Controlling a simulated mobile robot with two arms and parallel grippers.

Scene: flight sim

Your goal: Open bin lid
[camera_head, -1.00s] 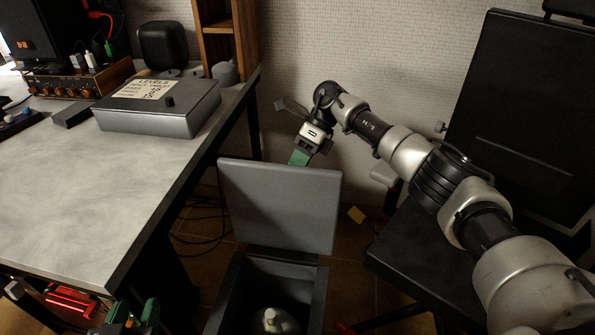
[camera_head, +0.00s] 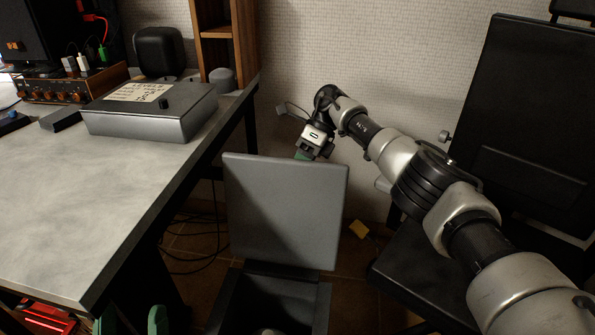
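The dark bin (camera_head: 318,310) stands on the floor beside the desk. Its flat grey lid (camera_head: 285,212) stands upright at the back and the bin's mouth is uncovered. A pale object (camera_head: 272,331) inside is cut off by the bottom edge. My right gripper (camera_head: 304,154) is at the lid's top edge, on its far side. Its green fingertips are mostly hidden by the lid, so I cannot tell whether they touch it. My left gripper (camera_head: 132,322) is at the bottom left, its two green fingers apart and nothing visible between them.
The desk (camera_head: 110,190) with a grey box (camera_head: 150,112) on it fills the left. A black chair (camera_head: 520,130) stands at the right, behind my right arm.

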